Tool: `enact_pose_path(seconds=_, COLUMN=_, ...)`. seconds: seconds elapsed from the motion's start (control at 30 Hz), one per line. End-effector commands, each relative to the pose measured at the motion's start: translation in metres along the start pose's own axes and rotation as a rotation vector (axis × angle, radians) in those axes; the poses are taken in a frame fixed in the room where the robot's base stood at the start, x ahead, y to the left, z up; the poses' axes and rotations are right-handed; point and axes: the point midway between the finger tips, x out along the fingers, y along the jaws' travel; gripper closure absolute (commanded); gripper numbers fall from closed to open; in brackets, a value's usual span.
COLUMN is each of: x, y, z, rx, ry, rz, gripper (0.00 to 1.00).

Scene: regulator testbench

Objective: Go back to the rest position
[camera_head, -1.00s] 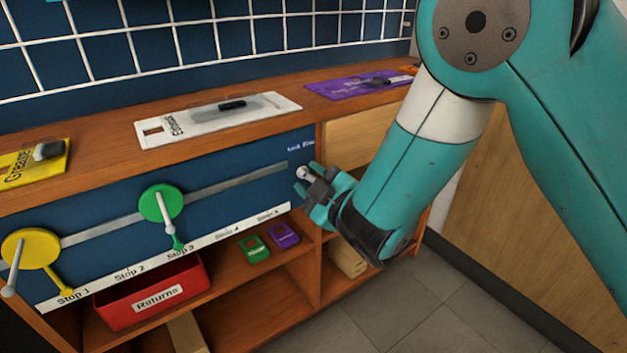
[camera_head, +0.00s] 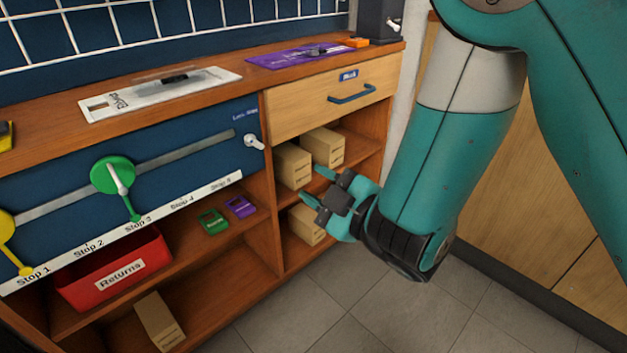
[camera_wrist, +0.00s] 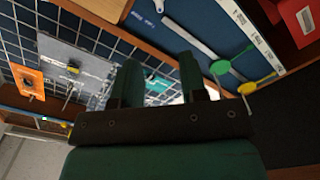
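My gripper (camera_head: 316,190) is in front of the right-hand shelves in the head view, with its fingers apart and nothing between them. It is clear of the white lever knob (camera_head: 254,141) at the right end of the blue panel. In the wrist view my gripper (camera_wrist: 160,85) also shows two separated fingers with no object between them. The green disc (camera_head: 113,175) with its pale handle sits on the slotted rail near Stop 3. The yellow disc (camera_head: 5,228) is at the left edge, near Stop 1.
Boxes (camera_head: 293,165) stand on the shelves behind my gripper, under a drawer with a blue handle (camera_head: 351,94). A red Returns bin (camera_head: 118,272) and green (camera_head: 213,221) and purple (camera_head: 240,207) blocks are on the left shelf. Open floor (camera_head: 340,300) lies below.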

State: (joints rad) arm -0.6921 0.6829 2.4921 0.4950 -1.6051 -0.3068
Motion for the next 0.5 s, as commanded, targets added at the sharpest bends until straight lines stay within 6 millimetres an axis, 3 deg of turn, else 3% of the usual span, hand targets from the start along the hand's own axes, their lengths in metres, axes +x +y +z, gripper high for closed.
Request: enact_pose_path(seconds=0.5, x=-0.0002, y=0.0077, z=0.0034, rx=0.026, ry=-0.039, rz=0.009, gripper=0.61)
